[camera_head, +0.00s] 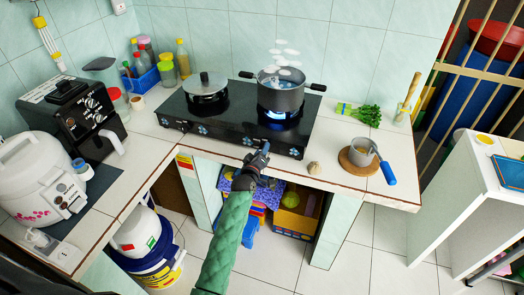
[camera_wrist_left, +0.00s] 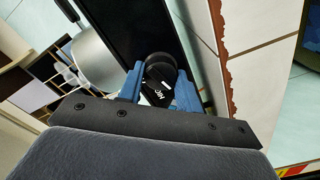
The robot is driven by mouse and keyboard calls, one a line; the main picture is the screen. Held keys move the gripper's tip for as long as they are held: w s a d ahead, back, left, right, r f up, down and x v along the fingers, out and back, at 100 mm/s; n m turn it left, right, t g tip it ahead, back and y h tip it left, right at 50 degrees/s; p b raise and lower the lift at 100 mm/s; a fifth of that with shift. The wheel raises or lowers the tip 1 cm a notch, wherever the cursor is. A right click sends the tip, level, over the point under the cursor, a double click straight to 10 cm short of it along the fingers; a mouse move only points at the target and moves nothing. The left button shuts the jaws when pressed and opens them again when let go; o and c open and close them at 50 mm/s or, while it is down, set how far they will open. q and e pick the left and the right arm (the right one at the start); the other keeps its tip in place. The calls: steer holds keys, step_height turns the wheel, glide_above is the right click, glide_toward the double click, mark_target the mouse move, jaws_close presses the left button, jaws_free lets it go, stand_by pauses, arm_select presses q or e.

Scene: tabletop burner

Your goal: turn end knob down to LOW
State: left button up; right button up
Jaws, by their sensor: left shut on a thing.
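The black stove (camera_head: 235,120) stands on the tiled counter, with knobs along its front panel. In the head view my left gripper (camera_head: 258,158) is at that panel, right of its middle. In the left wrist view my left gripper (camera_wrist_left: 160,84) has its blue fingers on both sides of a black round knob (camera_wrist_left: 158,72) with white lettering, shut on it. The lettering is partly hidden. A grey pot (camera_head: 281,98) steams over a blue flame (camera_head: 276,114) on the right burner. My right gripper is not in view.
A lidded pot (camera_head: 205,86) stands on the left burner. Right of the stove are a garlic-like bulb (camera_head: 314,168), a small pan on a round board (camera_head: 348,163), and greens (camera_head: 369,115). An air fryer (camera_head: 80,112) and a rice cooker (camera_head: 35,175) stand left.

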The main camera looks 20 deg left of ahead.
arm_select(q)
steer(key=shift+n, duration=1.2)
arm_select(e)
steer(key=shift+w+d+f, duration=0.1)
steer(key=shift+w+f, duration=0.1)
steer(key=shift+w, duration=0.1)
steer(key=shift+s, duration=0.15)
arm_select(q)
steer(key=o, duration=1)
steer(key=shift+s, duration=0.1)
steer(key=shift+s+f, duration=0.15)
steer(key=shift+s, duration=0.1)
steer(key=shift+s+a+b, duration=0.2)
steer(key=shift+s+b, duration=0.95)
steer(key=shift+s, duration=2.45)
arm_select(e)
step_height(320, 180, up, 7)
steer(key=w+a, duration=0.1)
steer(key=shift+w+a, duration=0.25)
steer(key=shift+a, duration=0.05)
